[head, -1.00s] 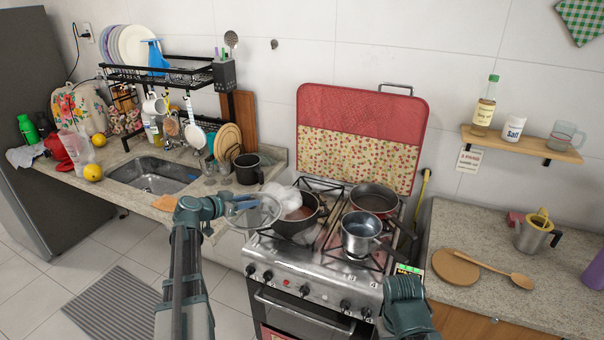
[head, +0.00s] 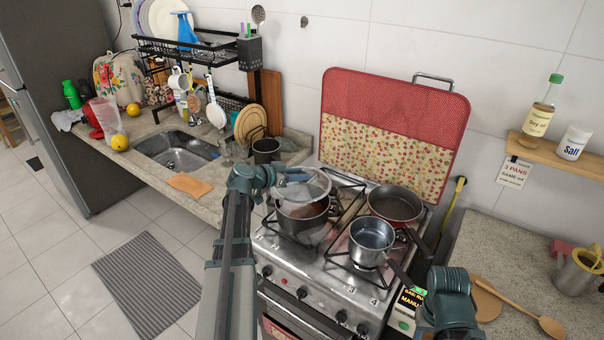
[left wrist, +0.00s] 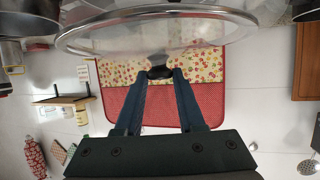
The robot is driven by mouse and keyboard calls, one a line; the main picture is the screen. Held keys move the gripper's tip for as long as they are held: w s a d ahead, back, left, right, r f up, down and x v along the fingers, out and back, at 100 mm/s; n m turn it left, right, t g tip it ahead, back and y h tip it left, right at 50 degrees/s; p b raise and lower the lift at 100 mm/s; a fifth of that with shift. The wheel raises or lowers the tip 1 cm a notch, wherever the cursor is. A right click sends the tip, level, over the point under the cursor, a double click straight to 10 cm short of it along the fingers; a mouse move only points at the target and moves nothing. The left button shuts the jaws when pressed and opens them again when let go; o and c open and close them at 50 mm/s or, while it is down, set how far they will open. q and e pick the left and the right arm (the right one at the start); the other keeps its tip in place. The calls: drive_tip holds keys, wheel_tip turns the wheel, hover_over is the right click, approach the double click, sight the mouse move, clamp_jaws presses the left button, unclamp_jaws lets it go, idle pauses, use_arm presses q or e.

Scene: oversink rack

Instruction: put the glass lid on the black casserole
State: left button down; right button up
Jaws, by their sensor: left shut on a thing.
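The glass lid (head: 312,188), clear with a metal rim, hangs from my left gripper (head: 284,176) over the black casserole (head: 303,222) on the stove's left burner. The lid looks tilted and apart from the pot rim; the exact gap is hard to tell. In the left wrist view the fingers (left wrist: 160,78) are shut on the lid's dark knob, and the lid (left wrist: 158,34) spans the top of the picture. The casserole's inside is partly covered by the lid. My right arm's end (head: 450,290) shows at the lower right; its fingers are not clear.
A steel saucepan (head: 371,240) and a dark frying pan (head: 395,203) stand right of the casserole. A red and floral stove cover (head: 390,135) stands upright behind. A black mug (head: 266,150) and the sink (head: 180,150) lie to the left.

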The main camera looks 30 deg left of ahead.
use_arm(q)
drive_tip(key=shift+f+b, duration=3.1)
drive_tip(key=shift+f, duration=0.05)
unclamp_jaws()
drive_tip(key=shift+r, duration=0.1)
wheel_tip(320, 180, up, 7)
drive_tip(key=p, duration=0.7)
